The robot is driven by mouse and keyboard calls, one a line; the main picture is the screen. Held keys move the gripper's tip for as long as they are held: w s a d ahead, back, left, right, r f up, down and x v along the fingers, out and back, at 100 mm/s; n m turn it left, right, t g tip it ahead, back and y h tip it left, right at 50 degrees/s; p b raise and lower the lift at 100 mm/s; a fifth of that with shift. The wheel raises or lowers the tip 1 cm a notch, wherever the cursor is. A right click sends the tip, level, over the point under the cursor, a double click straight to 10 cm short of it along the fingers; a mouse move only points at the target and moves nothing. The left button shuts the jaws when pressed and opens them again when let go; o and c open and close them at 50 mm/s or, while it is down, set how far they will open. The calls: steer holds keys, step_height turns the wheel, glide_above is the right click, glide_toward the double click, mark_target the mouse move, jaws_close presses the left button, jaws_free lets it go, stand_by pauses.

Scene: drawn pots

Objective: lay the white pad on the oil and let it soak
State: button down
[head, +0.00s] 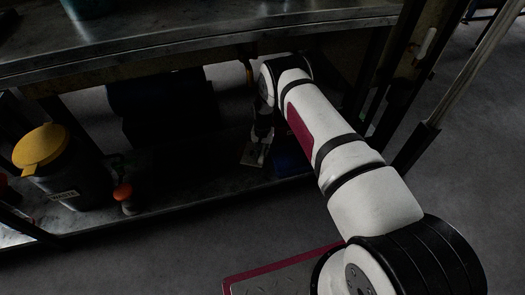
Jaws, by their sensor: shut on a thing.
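My gripper (263,138) reaches under the bench, into the dim space above its lower shelf, and points down. It is shut on a small pale flat piece, which looks like the white pad (252,156). The pad is close to the lower shelf; I cannot tell whether it touches. My wrist and the shadow hide part of the grip. The oil cannot be made out in the dark under the bench.
On the lower shelf (160,208), a dark waste bin (75,188) with a yellow lid and an orange-topped container (124,196) stand at left. A dark blue thing (290,155) is right of the pad.

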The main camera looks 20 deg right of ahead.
mark_target(262, 152)
steer(key=shift+f, duration=0.25)
steer(key=c, duration=1.4)
jaws_free()
steer(key=shift+r, duration=3.75)
steer(key=shift+s, duration=0.1)
